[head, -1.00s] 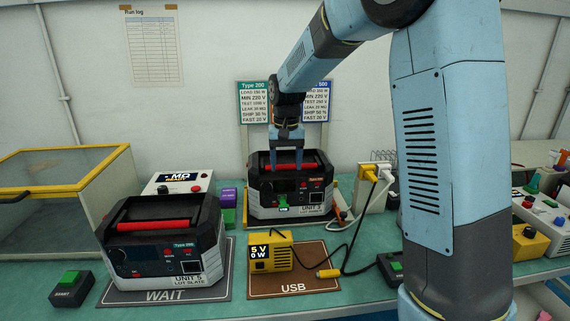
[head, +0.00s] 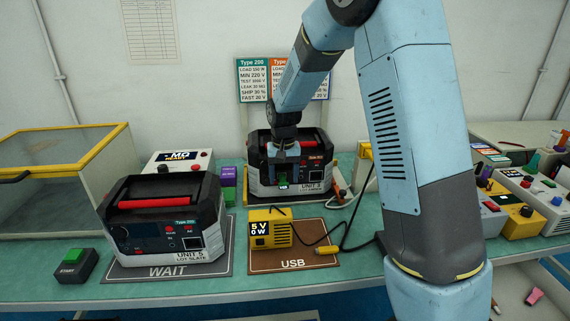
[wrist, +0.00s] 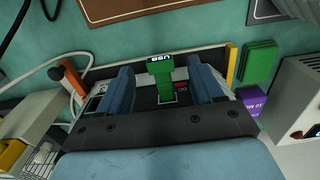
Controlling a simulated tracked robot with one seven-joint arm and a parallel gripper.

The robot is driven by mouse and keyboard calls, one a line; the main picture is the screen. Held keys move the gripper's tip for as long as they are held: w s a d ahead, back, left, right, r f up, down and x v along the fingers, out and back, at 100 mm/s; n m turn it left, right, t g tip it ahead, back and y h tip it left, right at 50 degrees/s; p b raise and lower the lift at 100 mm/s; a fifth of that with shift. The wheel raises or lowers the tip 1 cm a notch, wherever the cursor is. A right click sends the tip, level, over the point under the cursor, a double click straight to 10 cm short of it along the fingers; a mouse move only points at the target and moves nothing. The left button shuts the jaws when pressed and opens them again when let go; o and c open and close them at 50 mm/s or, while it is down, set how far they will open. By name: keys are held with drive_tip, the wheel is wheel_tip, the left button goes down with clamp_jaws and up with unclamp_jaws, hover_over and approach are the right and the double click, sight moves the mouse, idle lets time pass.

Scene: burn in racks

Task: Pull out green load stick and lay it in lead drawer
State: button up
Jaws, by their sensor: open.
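The green load stick (head: 283,182) sticks out of the front of Unit 3 (head: 312,188), a black and grey case with a red handle at the back of the bench. In the wrist view the stick (wrist: 162,78) shows a dark end marked "USB". My gripper (head: 284,156) is open in front of the case. In the wrist view its two blue fingers (wrist: 161,84) stand on either side of the stick, with a gap on each side. I cannot pick out the lead drawer in these frames.
Unit 5 (head: 165,230) stands on the WAIT mat (head: 215,262). Purple and green blocks (head: 228,185) stand left of Unit 3. A yellow-framed glass box (head: 60,180) is far left.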

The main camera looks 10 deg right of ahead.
drive_tip(key=shift+f, duration=1.1)
clamp_jaws()
